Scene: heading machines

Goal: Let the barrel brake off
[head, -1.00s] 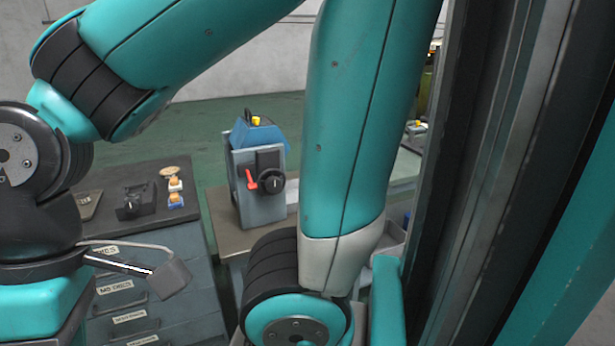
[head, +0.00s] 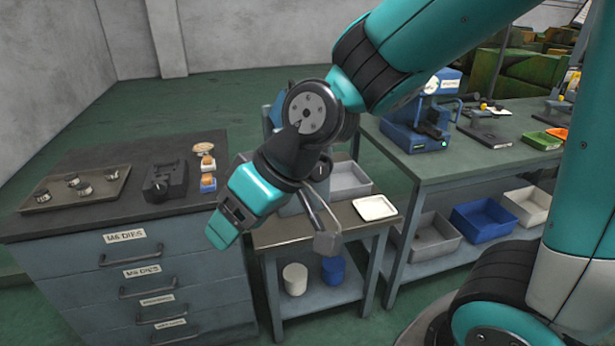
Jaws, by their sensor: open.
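My gripper (head: 222,232) hangs at the middle left, pointing down and left, in front of the gap between the drawer cabinet and the small table. It is open and I see nothing in it. The grey machine with the red lever, seen in the earlier view, is now mostly hidden behind my wrist. Only a bit of its grey body (head: 290,208) shows beside the wrist. Its red lever is hidden, so I cannot tell its position. I cannot make out which part is the barrel brake.
A drawer cabinet (head: 140,262) stands left, bearing a tray (head: 40,208) of several metal pieces and a black device (head: 165,180). The small table (head: 285,232) carries a white dish (head: 375,208). A long bench (head: 470,160) with a blue machine (head: 415,130) stands right.

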